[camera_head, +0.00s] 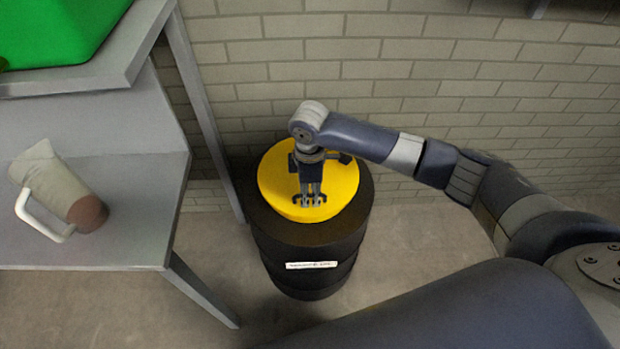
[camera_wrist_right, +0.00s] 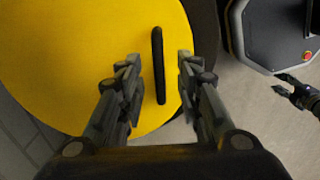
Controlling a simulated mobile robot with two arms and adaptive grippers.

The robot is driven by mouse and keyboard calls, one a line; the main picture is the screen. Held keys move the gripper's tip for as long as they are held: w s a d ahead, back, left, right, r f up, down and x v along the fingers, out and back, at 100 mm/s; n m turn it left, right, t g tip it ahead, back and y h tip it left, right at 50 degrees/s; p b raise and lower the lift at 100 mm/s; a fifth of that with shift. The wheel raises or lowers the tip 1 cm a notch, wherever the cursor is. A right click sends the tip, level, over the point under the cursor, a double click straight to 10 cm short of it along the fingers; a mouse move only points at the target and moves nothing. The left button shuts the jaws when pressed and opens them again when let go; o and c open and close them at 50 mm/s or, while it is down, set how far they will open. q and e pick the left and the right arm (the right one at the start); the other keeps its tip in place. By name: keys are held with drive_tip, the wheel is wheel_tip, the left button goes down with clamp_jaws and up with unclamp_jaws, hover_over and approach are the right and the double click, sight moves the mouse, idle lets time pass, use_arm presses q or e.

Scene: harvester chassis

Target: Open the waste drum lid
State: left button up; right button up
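The waste drum (camera_head: 312,265) is black with a pale label and stands on the floor against the brick wall. Its round yellow lid (camera_head: 338,190) lies flat on top. In the right wrist view the lid (camera_wrist_right: 60,60) fills the left side, with a thin black handle (camera_wrist_right: 158,66) on it. My right gripper (camera_head: 310,199) is over the lid. Its fingers (camera_wrist_right: 157,72) are open, one on each side of the handle, with gaps to both. In the head view the gripper hides the handle. My left gripper is not in the head view; a dark gripper (camera_wrist_right: 298,92) at the wrist view's right edge looks open.
A grey metal table (camera_head: 120,235) stands left of the drum, with a tipped beige and brown jug (camera_head: 55,185) on it. A green bin (camera_head: 55,30) sits on the upper shelf. The brick wall (camera_head: 400,75) is close behind the drum. Floor is free to its right.

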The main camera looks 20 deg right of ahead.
drive_tip(key=shift+f, duration=1.15)
clamp_jaws()
drive_tip(key=shift+r, duration=0.1)
drive_tip(key=r+p, duration=0.2)
drive_tip(key=r, duration=0.1)
drive_tip(key=shift+w+g+p, duration=0.3)
drive_tip(key=shift+w, duration=0.1)
drive_tip(key=shift+w+d+r+g+p, duration=0.1)
drive_tip(key=shift+w+r+g+p, duration=0.05)
drive_tip(key=shift+r+p, duration=0.25)
drive_tip(key=shift+w+d+r+g+p, duration=0.15)
drive_tip(key=shift+r+p, duration=0.1)
drive_tip(key=shift+r, duration=0.25)
drive_tip(key=shift+a, duration=0.1)
